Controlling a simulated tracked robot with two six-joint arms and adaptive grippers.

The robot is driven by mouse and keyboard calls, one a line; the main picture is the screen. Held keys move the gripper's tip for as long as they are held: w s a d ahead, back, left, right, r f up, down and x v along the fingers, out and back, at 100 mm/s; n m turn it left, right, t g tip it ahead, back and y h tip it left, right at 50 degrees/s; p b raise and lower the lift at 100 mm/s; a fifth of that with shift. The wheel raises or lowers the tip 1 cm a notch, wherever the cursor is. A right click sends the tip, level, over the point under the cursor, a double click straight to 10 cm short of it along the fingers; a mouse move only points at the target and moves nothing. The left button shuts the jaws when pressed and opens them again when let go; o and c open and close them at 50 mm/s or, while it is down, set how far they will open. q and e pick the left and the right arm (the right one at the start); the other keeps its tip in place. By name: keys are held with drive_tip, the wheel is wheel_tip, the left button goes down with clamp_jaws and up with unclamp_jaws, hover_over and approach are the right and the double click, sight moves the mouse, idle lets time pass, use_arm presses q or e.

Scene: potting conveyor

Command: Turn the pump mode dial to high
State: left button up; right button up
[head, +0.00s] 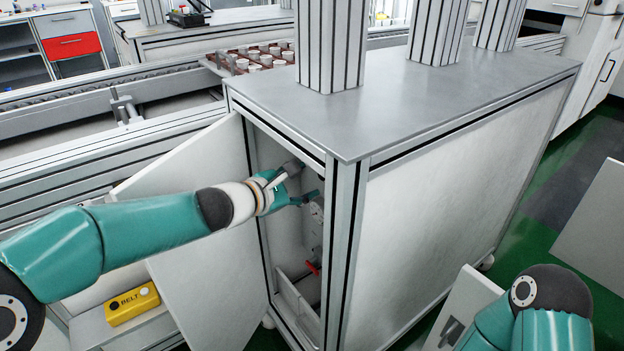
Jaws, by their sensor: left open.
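The pump mode dial cannot be made out in the head view. A grey unit (313,225) is partly visible inside the open cabinet (455,165), with a red handle-like part (313,267) below it. My left gripper (304,183) is open and reaches through the doorway, its fingers close to the top of the grey unit. I cannot tell whether they touch it. The cabinet's front post and my gripper hide part of the inside. My right arm shows at the lower right, but its gripper is not in view.
The cabinet door (190,200) stands open to the left, behind my left arm. A yellow box marked BELT (132,304) sits at the lower left. A tray of pots (262,60) stands behind the cabinet. A bin (300,308) is low inside it.

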use_arm(q)
drive_tip(key=x, duration=0.6)
drive_tip(key=shift+s, duration=0.1)
drive_tip(key=shift+c, duration=0.4)
